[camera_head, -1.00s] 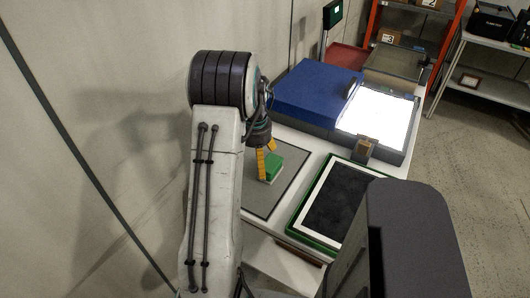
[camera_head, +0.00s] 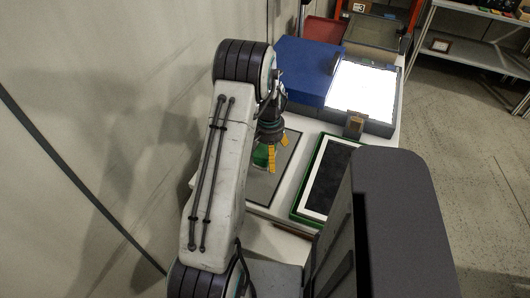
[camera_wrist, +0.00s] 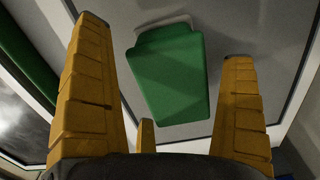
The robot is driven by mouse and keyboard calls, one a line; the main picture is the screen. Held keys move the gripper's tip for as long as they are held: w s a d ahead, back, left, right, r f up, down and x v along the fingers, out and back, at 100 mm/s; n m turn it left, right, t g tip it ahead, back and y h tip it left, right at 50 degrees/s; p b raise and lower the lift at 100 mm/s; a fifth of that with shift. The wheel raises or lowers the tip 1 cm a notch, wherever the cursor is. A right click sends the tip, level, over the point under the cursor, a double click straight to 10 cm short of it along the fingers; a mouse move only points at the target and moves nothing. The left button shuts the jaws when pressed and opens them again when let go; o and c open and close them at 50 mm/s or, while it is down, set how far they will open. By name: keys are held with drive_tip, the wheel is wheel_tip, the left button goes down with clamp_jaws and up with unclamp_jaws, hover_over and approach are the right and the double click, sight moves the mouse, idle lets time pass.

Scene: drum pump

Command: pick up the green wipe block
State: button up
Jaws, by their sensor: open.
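The green wipe block (camera_head: 260,157) sits on the grey mat (camera_head: 259,188) at the left of the bench. It is partly hidden behind my gripper in the head view. In the wrist view the block (camera_wrist: 170,75) shows whole, with a narrower tab at its far end, between and beyond my yellow fingers. My gripper (camera_head: 278,158) is open and empty, its fingers spread to either side of the block in the wrist view. No contact shows, and the height above the mat is hard to judge.
A green-framed tray (camera_head: 296,208) with a white border and dark inside lies right of the mat. A blue box (camera_head: 306,68) and a bright light panel (camera_head: 363,90) stand behind. A small brown block (camera_head: 354,126) is at the panel's front edge. The wall is close on the left.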

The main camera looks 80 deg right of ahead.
drive_tip(key=shift+f, duration=0.85)
drive_tip(key=shift+c, duration=0.2)
drive_tip(key=shift+d, duration=0.1)
drive_tip(key=c, duration=1.2)
